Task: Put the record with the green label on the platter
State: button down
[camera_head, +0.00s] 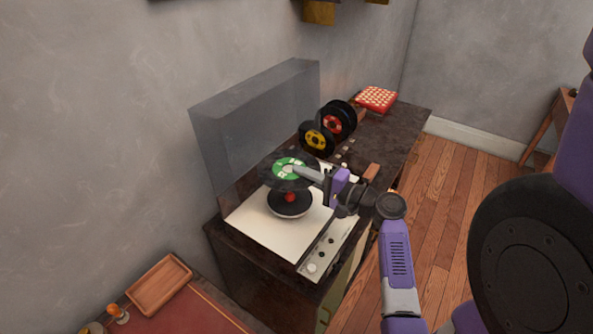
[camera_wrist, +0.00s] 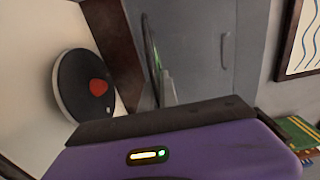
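The record with the green label (camera_head: 275,174) is a black disc held in the air above the turntable. It also shows nearly edge-on in the wrist view (camera_wrist: 151,60). My gripper (camera_head: 302,172) is shut on it, with a finger reaching over the green label. The platter (camera_head: 287,211) is a round black disc with a red middle, on the cream turntable top just below the record. In the wrist view the bare platter (camera_wrist: 73,82) shows at the left, apart from the record. The record hides part of the platter's far side in the head view.
The turntable's grey see-through lid (camera_head: 250,115) stands open behind. A yellow-label record (camera_head: 317,139) and a red-label record (camera_head: 336,122) stand upright farther back on the dark cabinet, near a red patterned box (camera_head: 376,99). A wooden tray (camera_head: 158,285) lies at the lower left.

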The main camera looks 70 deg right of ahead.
dwell(0.3)
jog(key=shift+f+b, duration=3.2)
jog(key=shift+f, duration=0.35)
jog(key=c, duration=1.6)
grip_release()
jog(key=shift+o, duration=0.2)
jog(key=shift+s, duration=0.1)
jog(key=b+v, duration=0.1)
jog(key=v, duration=0.6)
jog(key=shift+s+a, duration=0.1)
jog(key=shift+s, duration=0.25)
